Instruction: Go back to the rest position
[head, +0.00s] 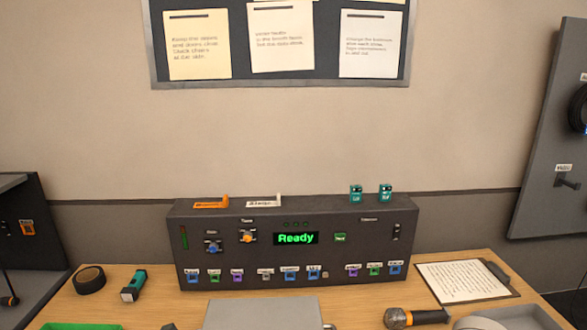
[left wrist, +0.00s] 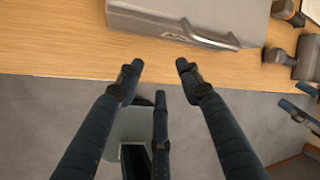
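In the left wrist view my left gripper (left wrist: 160,66) has its dark fingers spread apart with nothing between them. It is in front of the table's front edge, with the grey floor below. Dark finger-like parts at the right edge of that view look like my right gripper (left wrist: 300,103); they are cut off by the frame, and their opening is unclear. Neither gripper shows in the head view. The dark control console (head: 290,260) stands on the table, its green display reading "Ready".
A grey case (head: 262,314) with a handle lies at the table's front; it also shows in the left wrist view (left wrist: 150,18). A grey panel (head: 548,150) stands at right.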

